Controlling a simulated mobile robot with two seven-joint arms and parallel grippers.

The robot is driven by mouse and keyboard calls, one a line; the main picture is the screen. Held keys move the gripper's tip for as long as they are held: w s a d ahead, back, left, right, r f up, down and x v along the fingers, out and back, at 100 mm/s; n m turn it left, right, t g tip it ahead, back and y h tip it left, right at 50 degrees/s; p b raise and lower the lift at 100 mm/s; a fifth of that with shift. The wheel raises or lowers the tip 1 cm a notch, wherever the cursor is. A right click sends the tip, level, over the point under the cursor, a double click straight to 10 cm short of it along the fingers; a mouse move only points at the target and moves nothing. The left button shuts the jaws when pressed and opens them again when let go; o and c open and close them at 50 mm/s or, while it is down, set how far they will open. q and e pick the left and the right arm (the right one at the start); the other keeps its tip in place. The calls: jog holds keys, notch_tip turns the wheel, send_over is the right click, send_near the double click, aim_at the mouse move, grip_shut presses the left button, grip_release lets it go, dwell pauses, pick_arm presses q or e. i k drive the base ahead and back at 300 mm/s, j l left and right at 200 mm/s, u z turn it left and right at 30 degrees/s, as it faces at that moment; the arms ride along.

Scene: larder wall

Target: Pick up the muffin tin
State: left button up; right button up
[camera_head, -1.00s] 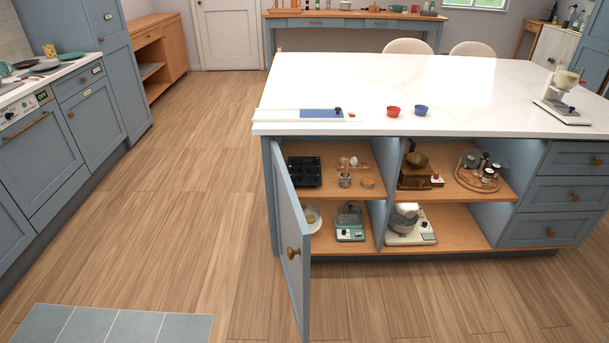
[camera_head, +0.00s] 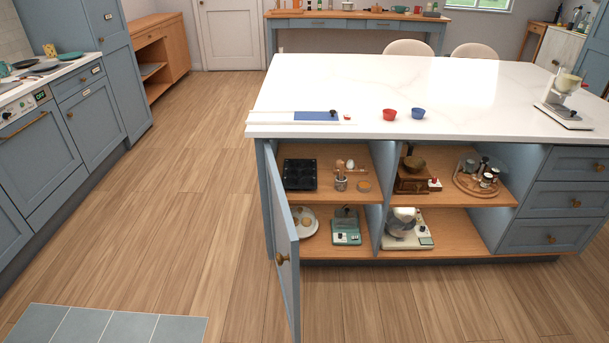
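The muffin tin (camera_head: 300,174) is dark, with several round cups. It sits on the upper shelf at the left end of the island's open cupboard, just behind the open door. It looks fully visible. Neither of my grippers shows in the head view.
The blue cupboard door (camera_head: 281,235) stands open toward me at the left. Beside the tin are a utensil pot (camera_head: 341,184) and a small jar (camera_head: 364,186). Below are a plate with round items (camera_head: 304,222) and a kitchen scale (camera_head: 346,229). Floor left of the island is clear.

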aim_at(300, 175)
jog(key=i+l, duration=0.15)
jog(key=l, duration=0.2)
jog(key=i+l, duration=0.1)
jog(key=l, duration=0.25)
jog(key=i+l, duration=0.15)
jog(key=l, duration=0.2)
jog(key=i+l, duration=0.1)
jog(key=l, duration=0.25)
jog(key=i+l+u, duration=0.1)
jog(key=l, duration=0.25)
jog(key=i+l, duration=0.15)
jog(key=l, duration=0.2)
jog(key=i+l, duration=0.8)
jog(key=i+j, duration=0.15)
jog(key=i, duration=0.35)
jog(key=i+j, duration=0.15)
jog(key=i, duration=0.35)
jog(key=j+u, duration=0.05)
